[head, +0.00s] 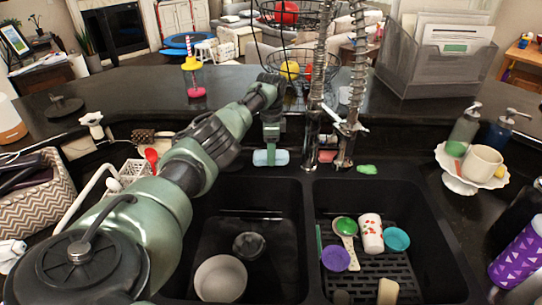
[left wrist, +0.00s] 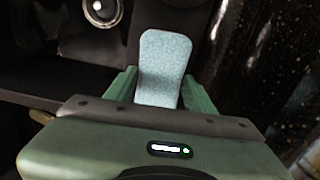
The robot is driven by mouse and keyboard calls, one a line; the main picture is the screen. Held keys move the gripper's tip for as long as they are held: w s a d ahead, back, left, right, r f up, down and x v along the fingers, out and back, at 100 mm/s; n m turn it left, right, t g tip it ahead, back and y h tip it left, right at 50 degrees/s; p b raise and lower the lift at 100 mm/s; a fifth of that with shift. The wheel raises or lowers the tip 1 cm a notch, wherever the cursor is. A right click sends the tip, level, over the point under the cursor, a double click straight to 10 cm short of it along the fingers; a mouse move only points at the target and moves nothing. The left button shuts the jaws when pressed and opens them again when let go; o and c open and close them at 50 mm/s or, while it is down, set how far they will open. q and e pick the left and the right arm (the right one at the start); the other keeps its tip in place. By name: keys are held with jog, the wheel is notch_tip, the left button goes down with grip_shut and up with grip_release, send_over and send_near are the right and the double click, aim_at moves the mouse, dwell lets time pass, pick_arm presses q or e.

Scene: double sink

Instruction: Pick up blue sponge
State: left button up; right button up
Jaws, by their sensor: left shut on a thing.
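The blue sponge (head: 264,158) is a light-blue block at the back edge of the double sink, near the divider. My left gripper (head: 270,141) reaches down to it from above, and the sponge sits at its fingers. In the left wrist view, the sponge (left wrist: 165,60) stands out between the two green fingers of the left gripper (left wrist: 158,88), which is shut on it. Whether the sponge touches the ledge or hangs just above it cannot be told. My right gripper is not in view.
The spring faucet (head: 313,110) stands just right of the sponge, close to my gripper. A green scrap (head: 367,169) lies on the back ledge.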

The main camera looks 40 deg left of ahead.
pick_arm(q)
notch_tip(320, 180, up, 18)
jog(key=b, duration=0.1)
jog(key=shift+b, duration=0.35)
